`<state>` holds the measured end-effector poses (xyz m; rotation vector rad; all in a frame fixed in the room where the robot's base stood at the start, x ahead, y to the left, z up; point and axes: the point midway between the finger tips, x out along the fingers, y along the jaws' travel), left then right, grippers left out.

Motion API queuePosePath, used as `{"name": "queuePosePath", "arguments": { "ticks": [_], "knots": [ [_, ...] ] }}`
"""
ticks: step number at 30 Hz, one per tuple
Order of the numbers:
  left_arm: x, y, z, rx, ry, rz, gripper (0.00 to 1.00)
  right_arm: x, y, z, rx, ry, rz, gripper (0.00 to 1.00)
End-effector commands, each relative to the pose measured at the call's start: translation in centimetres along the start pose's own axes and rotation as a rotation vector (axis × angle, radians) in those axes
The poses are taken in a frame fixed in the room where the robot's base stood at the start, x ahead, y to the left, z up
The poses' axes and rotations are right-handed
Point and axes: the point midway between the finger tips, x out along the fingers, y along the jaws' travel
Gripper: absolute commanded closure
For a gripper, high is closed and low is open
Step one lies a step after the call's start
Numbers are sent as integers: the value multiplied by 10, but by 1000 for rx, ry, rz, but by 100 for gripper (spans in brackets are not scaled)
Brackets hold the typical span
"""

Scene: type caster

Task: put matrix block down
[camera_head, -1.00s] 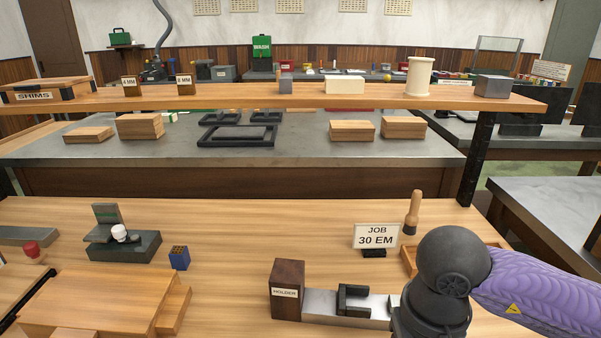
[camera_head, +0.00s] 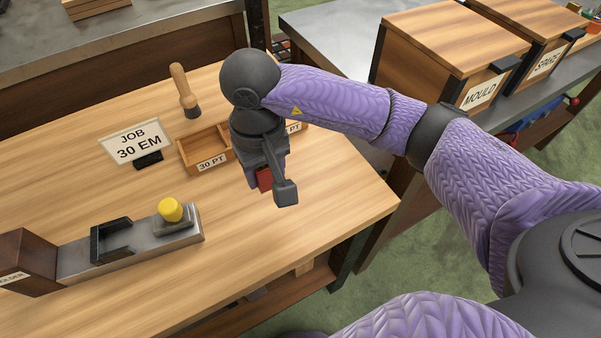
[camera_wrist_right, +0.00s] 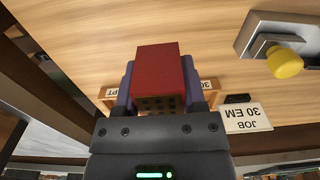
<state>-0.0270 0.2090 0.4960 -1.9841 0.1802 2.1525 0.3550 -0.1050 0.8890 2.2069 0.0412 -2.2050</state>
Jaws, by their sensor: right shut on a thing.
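The matrix block, a red block (camera_head: 265,179), is between the fingers of my right gripper (camera_head: 270,187). In the right wrist view the red block (camera_wrist_right: 162,72) sits between two purple fingers, with rows of small dark spots below its red face. The gripper is shut on it, just in front of the right part of a wooden tray. The tray's left compartment (camera_head: 204,149) is labelled "30 PT" and looks empty. The right compartment is mostly hidden by my gripper, only a "PT" label end showing. I cannot tell whether the block touches the bench. My left gripper is out of view.
A "JOB 30 EM" sign (camera_head: 136,144) and a wood-handled brush (camera_head: 184,90) stand left of and behind the tray. A metal holder (camera_head: 80,259) with a yellow knob (camera_head: 170,209) lies at front left. Bare bench (camera_head: 310,215) lies right of my gripper, up to its edge.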

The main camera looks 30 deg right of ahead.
Motion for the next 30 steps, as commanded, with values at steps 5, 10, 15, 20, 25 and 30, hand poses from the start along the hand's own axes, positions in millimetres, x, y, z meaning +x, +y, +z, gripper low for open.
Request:
{"name": "queuePosePath", "arguments": {
  "ticks": [5,10,15,20,25,30],
  "knots": [
    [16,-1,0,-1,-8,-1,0,44,-1,0,1,-8,-1,99],
    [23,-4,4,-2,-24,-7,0,70,-1,0,0,-4,-1,99],
    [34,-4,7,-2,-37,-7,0,101,-1,1,0,-6,-1,99],
    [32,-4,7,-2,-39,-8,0,101,0,0,0,0,0,99],
    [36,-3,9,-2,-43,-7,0,104,0,0,-1,-1,1,99],
    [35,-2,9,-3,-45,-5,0,103,0,0,-1,-1,1,16]
  ]
}}
